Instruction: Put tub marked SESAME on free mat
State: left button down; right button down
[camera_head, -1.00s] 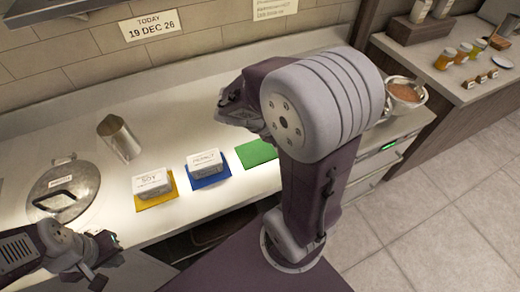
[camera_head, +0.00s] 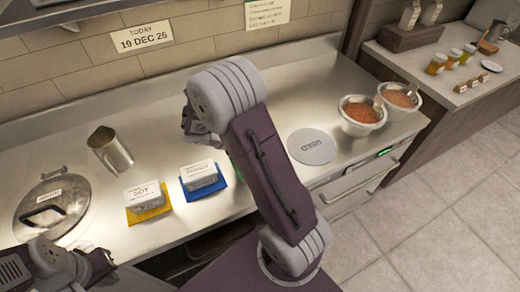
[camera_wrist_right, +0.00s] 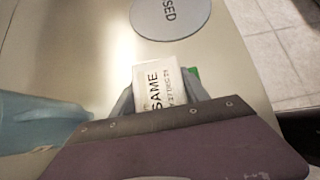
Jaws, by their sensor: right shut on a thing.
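The white tub marked SESAME (camera_wrist_right: 155,88), with only "SAME" readable, sits between the fingers of my right gripper (camera_wrist_right: 160,92), which is shut on it. A bit of the green mat (camera_wrist_right: 194,71) shows just beside the tub; I cannot tell whether the tub touches it. In the head view my right arm hides the tub, the right gripper and nearly all of the green mat (camera_head: 235,167). The SOY tub (camera_head: 144,195) sits on the yellow mat (camera_head: 150,214), and another labelled tub (camera_head: 200,177) on the blue mat (camera_head: 207,193). My left gripper (camera_head: 98,266) hangs at the lower left, its fingers unclear.
A metal jug (camera_head: 111,150) and a lidded pot (camera_head: 55,207) stand at left. A bluish thing (camera_wrist_right: 40,122) is close by in the wrist view.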

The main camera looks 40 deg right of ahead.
jog(key=shift+s, duration=0.1)
jog(key=c, duration=0.6)
grip_release()
jog(key=shift+r, duration=0.1)
jog(key=p+v, duration=0.1)
jog(key=v, duration=1.1)
jog(key=shift+r+p, duration=0.1)
jog(key=shift+p, duration=0.2)
jog(key=shift+s, duration=0.1)
